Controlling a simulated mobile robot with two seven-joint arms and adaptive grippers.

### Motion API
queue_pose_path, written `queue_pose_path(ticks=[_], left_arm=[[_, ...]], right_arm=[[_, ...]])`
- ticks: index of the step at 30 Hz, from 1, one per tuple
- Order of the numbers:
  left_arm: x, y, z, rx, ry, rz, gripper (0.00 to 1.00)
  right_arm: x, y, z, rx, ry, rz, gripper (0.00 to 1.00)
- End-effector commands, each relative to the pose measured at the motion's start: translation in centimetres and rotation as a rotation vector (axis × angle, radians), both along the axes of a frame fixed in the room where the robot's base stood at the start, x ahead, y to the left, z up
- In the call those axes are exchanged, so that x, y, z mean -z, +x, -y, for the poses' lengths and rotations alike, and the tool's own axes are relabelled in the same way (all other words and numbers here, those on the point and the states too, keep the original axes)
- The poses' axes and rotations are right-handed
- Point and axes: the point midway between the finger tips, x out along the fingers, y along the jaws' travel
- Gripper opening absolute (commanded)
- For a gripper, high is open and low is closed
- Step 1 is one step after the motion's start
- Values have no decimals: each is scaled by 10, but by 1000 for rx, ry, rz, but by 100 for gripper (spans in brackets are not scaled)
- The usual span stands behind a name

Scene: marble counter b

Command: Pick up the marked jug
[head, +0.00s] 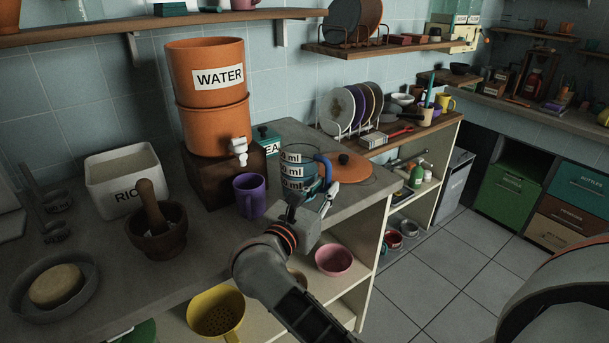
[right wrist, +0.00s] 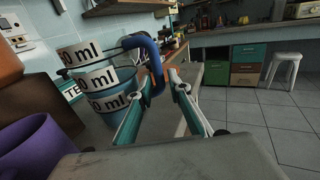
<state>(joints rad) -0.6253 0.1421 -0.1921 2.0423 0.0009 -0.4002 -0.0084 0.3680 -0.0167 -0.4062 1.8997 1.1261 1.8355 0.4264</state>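The marked jug (head: 294,172) is a clear bluish jug with white "ml" labels and a blue handle, upright on the counter near its right edge. In the right wrist view the jug (right wrist: 98,85) is at the left, with its handle (right wrist: 153,60) curving down at my left-hand finger. My right gripper (head: 322,192) is at the handle side of the jug. In the right wrist view its fingers (right wrist: 165,85) stand apart, with the handle at the gap between them. I cannot tell whether they touch it. My left gripper is out of view.
A purple mug (head: 250,196) stands left of the jug, beside the orange water dispenser (head: 208,130) on its wooden block. A teal tea box (head: 266,140) and an orange lid (head: 345,168) are behind. A mortar (head: 157,232) and rice bin (head: 124,178) stand left.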

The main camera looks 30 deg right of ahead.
Motion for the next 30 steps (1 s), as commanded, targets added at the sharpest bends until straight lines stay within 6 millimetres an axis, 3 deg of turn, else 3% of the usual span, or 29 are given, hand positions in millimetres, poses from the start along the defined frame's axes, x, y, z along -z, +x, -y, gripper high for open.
queue_pose_path(ticks=[5, 13, 15, 30], left_arm=[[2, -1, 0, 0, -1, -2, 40], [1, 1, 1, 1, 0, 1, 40], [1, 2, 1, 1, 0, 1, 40], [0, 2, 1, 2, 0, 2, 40]], right_arm=[[1, 9, 17, 0, -2, -1, 18], [1, 11, 19, 0, -1, -2, 18], [1, 11, 19, 0, -1, -2, 0], [-2, 10, 19, 0, -3, 1, 0]])
